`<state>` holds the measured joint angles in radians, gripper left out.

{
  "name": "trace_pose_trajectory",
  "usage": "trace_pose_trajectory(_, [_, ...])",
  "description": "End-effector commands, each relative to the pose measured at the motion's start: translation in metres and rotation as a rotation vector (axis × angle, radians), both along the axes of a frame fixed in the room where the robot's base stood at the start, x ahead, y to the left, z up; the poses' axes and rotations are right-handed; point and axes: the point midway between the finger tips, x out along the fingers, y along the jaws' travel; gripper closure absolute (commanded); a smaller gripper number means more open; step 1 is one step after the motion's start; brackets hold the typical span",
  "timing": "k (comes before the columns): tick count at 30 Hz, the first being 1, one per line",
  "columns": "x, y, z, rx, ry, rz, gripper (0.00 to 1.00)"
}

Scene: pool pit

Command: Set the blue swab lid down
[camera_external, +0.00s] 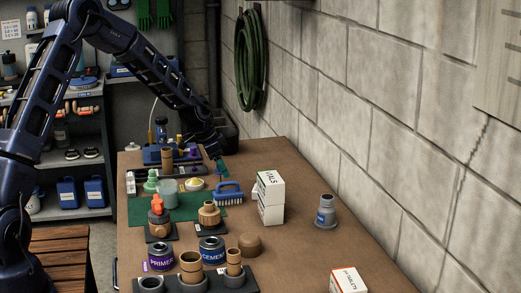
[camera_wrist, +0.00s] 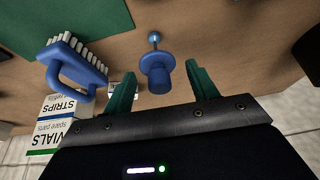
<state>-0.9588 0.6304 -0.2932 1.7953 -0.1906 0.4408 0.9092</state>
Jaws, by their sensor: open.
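The blue swab lid (camera_wrist: 156,74) shows in the wrist view, with a short stem ending in a small blue ball beyond it. It is between the green fingertips of my gripper (camera_wrist: 163,70), with a visible gap on each side. The gripper is open. The lid appears to lie on the brown table (camera_wrist: 205,30), though contact beneath it is hard to see. In the external view my gripper (camera_external: 218,162) is low over the far part of the table (camera_external: 300,262), and I cannot make out the lid there.
A blue brush (camera_external: 228,194) lies close to the gripper; it also shows in the wrist view (camera_wrist: 75,65). Stacked white boxes (camera_external: 270,198) stand nearby, beside the block wall (camera_external: 345,80). A green mat (camera_external: 140,210) holds several containers.

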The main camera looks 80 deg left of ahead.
Motion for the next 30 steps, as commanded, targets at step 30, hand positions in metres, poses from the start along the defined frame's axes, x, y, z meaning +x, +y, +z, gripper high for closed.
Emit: trace_pose_trajectory(30, [-0.043, -0.005, 0.107, 0.002, 0.001, -0.001, 0.42])
